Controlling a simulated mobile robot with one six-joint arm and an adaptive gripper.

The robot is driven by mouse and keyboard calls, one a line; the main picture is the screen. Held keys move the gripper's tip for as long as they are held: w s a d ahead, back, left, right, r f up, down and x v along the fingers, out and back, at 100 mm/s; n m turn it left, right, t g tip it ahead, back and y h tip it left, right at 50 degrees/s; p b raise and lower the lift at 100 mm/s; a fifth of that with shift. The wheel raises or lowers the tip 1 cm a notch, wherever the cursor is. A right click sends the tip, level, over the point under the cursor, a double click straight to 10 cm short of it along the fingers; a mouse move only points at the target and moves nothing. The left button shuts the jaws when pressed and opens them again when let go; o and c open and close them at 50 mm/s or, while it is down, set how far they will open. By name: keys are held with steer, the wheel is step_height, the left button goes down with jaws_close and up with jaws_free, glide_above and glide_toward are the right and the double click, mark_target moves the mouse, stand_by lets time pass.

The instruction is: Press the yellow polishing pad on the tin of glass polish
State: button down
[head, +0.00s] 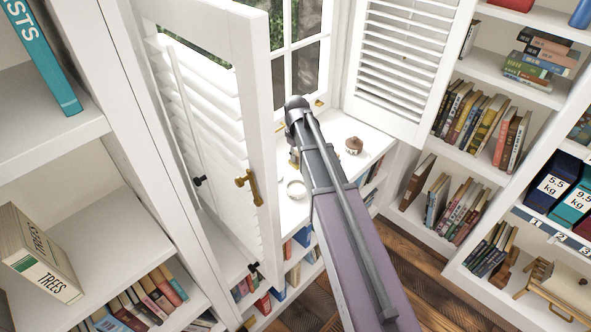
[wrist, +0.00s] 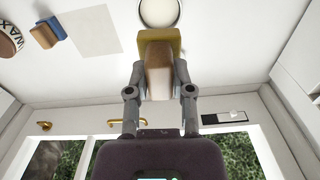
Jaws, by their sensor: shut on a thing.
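My gripper (wrist: 158,72) is shut on the wooden handle of the yellow polishing pad (wrist: 160,37) in the wrist view. The yellow pad is at the far end of the handle. A round, pale tin (wrist: 160,10) lies just beyond the pad, cut by the top edge; its pad-side rim is very close to the pad in the picture, and I cannot tell whether they touch. In the head view a round, pale tin (head: 296,188) sits on the white sill left of my arm. My arm hides most of my gripper and the pad there.
A tin marked WAX (wrist: 9,40), a blue pad with a wooden handle (wrist: 52,28) and a pale sheet (wrist: 88,32) lie on the sill. A brown-topped pot (head: 353,145) stands right of my arm. An open white shutter (head: 255,110) stands close on the left.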

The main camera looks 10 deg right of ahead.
step_height(320, 180, down, 6)
steer(key=b, duration=0.5)
steer(key=shift+f+b, duration=0.2)
steer(key=shift+b, duration=0.1)
steer(key=shift+f+b, duration=2.1)
steer(key=shift+f, duration=0.05)
steer(key=shift+f+b, duration=1.15)
steer(key=shift+b, duration=0.05)
stand_by(2.7)
stand_by(0.4)
steer(key=shift+c, duration=2.1)
jaws_free()
